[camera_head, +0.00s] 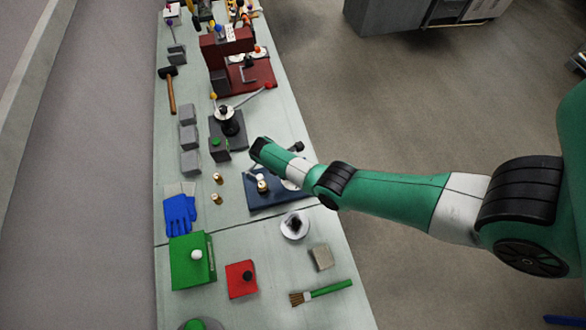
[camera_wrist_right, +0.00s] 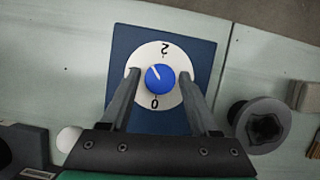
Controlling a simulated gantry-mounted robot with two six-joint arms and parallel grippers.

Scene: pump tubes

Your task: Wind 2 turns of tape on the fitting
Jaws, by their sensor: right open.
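A blue knob (camera_wrist_right: 160,79) sits on a white round dial (camera_wrist_right: 149,60) marked 2 and 0. Its white line points up and left in the right wrist view. The dial is on a dark blue board (camera_wrist_right: 122,43), also seen in the head view (camera_head: 287,200). My right gripper (camera_wrist_right: 160,76) is open, with one finger on each side of the knob and visible gaps. Contact cannot be told. My arm partly hides the dial in the head view. My left gripper is out of view.
Two brass pieces (camera_head: 218,179) stand left of the board. A grey round holder (camera_head: 294,225) and a beige block (camera_head: 320,257) lie nearer. Blue gloves (camera_head: 179,212), a green box (camera_head: 187,266), a red block (camera_head: 240,279) and a brush (camera_head: 322,292) surround the area.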

